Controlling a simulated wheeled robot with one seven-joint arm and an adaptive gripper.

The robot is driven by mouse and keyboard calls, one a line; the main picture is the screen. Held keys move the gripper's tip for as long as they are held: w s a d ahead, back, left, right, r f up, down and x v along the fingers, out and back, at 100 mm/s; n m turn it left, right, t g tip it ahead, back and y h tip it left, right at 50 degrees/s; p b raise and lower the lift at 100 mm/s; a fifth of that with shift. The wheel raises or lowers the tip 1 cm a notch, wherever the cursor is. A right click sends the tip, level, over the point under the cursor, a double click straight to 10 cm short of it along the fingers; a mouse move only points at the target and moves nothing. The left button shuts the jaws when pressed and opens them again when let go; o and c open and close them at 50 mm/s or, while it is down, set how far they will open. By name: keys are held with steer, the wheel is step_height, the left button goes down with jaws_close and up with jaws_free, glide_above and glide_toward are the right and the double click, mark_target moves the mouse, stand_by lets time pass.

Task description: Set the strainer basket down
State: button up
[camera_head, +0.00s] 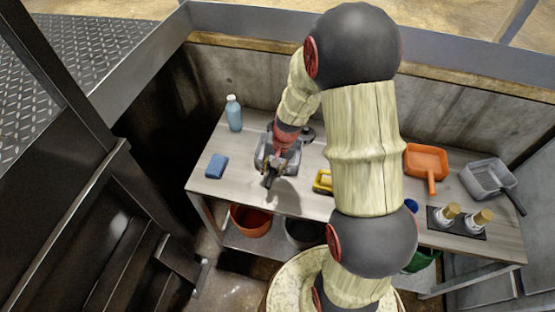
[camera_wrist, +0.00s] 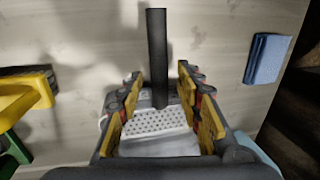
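The strainer basket (camera_wrist: 155,124) is a pale perforated tray with a long dark handle (camera_wrist: 157,55). In the wrist view it fills the gap between the yellow pads of my gripper (camera_wrist: 166,100), and its handle points up the picture, toward the table's front side. My gripper is shut on the basket, with a pad along each side. In the head view my gripper (camera_head: 272,160) is over the left part of the table (camera_head: 220,185). A shadow lies on the table to the right of the handle. The basket's underside is hidden, so its exact height is unclear.
A yellow-handled item (camera_head: 323,182) is close on the right. Farther right are an orange pan (camera_head: 425,160), a grey pan (camera_head: 490,178) and a dark holder (camera_head: 455,228).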

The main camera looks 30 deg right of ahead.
steer(key=shift+c, duration=0.6)
steer(key=c, duration=0.8)
steer(key=shift+r, duration=0.1)
